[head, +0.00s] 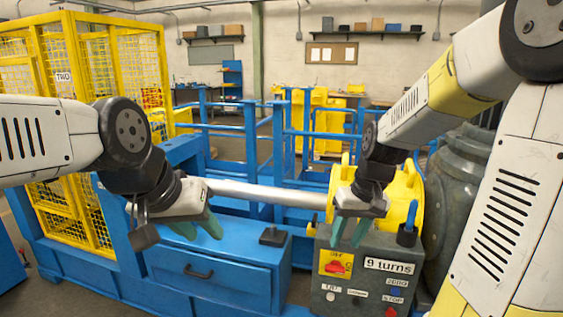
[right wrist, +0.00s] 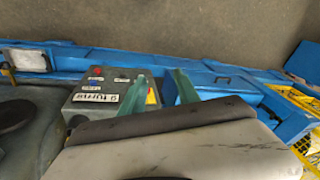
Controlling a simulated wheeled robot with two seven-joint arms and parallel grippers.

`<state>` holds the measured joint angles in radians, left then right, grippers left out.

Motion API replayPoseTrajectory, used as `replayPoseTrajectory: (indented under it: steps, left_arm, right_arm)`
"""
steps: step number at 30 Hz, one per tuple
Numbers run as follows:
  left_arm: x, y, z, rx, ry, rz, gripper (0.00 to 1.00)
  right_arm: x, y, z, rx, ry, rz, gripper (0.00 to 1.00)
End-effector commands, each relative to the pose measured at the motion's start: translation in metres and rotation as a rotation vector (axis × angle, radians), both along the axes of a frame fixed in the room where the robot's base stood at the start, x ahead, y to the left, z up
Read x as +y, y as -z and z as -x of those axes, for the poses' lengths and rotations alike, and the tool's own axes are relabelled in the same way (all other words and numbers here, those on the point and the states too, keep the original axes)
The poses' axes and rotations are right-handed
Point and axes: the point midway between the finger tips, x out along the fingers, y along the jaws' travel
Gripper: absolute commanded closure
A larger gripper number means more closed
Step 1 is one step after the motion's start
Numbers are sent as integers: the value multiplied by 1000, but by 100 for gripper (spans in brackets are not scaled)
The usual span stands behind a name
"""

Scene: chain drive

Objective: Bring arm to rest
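My left gripper (head: 199,229) hangs over the blue drawer cabinet, its teal fingers apart with nothing visible between them. My right gripper (head: 349,234) points down in front of the grey control box (head: 358,299); its teal fingers are apart and empty. In the right wrist view the right gripper's fingers (right wrist: 158,96) show spread, with the control box (right wrist: 88,101) to their left. The box carries a red rotary switch (head: 336,267) on a yellow plate, a "9 turns" label and several buttons. Contact between the fingers and the box cannot be told.
The blue cabinet (head: 215,272) has a drawer handle and a small dark block (head: 273,236) on top. A silver shaft (head: 270,194) runs to a yellow flanged part (head: 407,190). A yellow cage (head: 85,120) stands left; a grey machine (head: 466,180) stands right. A blue-handled peg (head: 408,227) stands on the box.

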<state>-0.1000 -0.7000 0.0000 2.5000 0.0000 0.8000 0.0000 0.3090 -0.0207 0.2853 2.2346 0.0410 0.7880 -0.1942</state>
Motion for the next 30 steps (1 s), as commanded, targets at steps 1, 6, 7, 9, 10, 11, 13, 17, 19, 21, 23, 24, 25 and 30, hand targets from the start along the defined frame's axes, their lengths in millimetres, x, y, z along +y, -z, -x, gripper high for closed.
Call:
replayPoseTrajectory:
  steps: [1,6,7,9,10,11,13,17,19,21,23,24,25,30]
  left_arm:
    - [0,0,0,0,0,0,64]
    - [0,0,0,0,0,0,64]
    - [0,0,0,0,0,0,64]
    - [0,0,0,0,0,0,64]
    - [0,0,0,0,0,0,64]
    - [0,0,0,0,0,0,64]
    - [0,0,0,0,0,0,64]
    - [0,0,0,0,0,0,64]
    - [0,0,0,0,0,0,64]
    - [0,0,0,0,0,0,64]
    - [0,0,0,0,0,0,64]
    - [0,0,0,0,0,0,64]
    - [0,0,0,0,0,0,64]
    - [0,0,0,0,0,0,64]
  right_arm:
    - [2,-18,11,-45,6,21,62]
    - [7,-62,51,-180,46,40,62]
    - [7,-69,58,-204,52,38,62]
    - [8,-81,74,-256,68,25,62]
    - [9,-85,81,-275,73,18,62]
    - [9,-89,87,-294,78,10,62]
    - [10,-96,99,-330,89,-8,62]
    - [10,-102,113,-372,100,-38,62]
    - [10,-103,116,-382,104,-46,62]
    - [10,-103,118,-386,106,-50,62]
    - [10,-104,118,-386,106,-51,62]
    - [10,-104,118,-386,106,-50,62]
    - [10,-103,118,-386,106,-50,62]
    - [10,-104,118,-385,106,-49,62]
